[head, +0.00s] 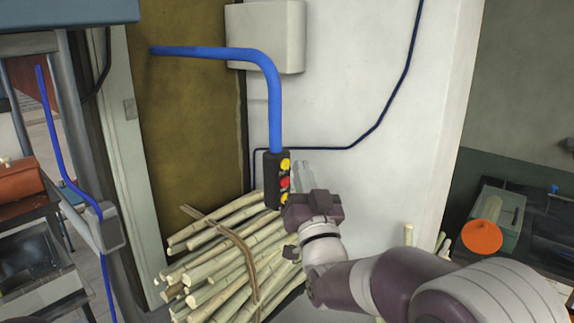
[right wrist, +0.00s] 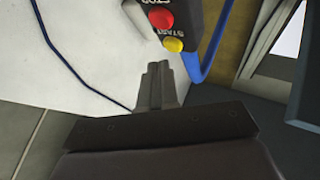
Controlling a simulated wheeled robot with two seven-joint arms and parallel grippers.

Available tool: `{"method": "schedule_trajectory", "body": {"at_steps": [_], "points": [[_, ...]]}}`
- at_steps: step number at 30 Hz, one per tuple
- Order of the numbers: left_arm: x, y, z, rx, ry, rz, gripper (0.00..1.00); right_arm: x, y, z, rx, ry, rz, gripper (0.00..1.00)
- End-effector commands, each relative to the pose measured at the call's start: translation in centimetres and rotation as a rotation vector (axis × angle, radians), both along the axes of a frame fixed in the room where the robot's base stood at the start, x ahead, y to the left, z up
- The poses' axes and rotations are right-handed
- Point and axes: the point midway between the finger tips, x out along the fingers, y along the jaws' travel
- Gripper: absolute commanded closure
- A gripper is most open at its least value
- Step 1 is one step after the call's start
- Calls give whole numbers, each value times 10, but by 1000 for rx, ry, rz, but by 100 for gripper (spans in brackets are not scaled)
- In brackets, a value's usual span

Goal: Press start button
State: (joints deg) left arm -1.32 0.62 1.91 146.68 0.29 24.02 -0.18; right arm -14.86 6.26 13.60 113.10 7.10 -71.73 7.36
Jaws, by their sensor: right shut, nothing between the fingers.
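The control box (head: 271,180) is black and hangs at the lower end of a blue pipe. It bears a yellow button (head: 285,164) at the top, a red one (head: 284,182) in the middle and another yellow one at the bottom. In the right wrist view the yellow start button (right wrist: 173,44), labelled START, sits beside the red button (right wrist: 160,19). My right gripper (head: 302,165) is shut and empty, just right of the box. Its fingertips (right wrist: 157,66) appear close to the start button, with a visible gap in the wrist view. My left gripper is out of view.
A tied bundle of cane (head: 225,260) lies below the box. The blue pipe (head: 275,110) rises above it and bends left. A white wall (head: 350,80) stands behind. A bench with an orange disc (head: 482,237) is at the right.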

Motion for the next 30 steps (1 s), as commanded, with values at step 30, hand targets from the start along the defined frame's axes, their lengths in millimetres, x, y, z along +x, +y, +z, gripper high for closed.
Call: {"method": "schedule_trajectory", "body": {"at_steps": [30], "points": [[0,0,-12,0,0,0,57,9,9,0,0,-1,0,100]]}}
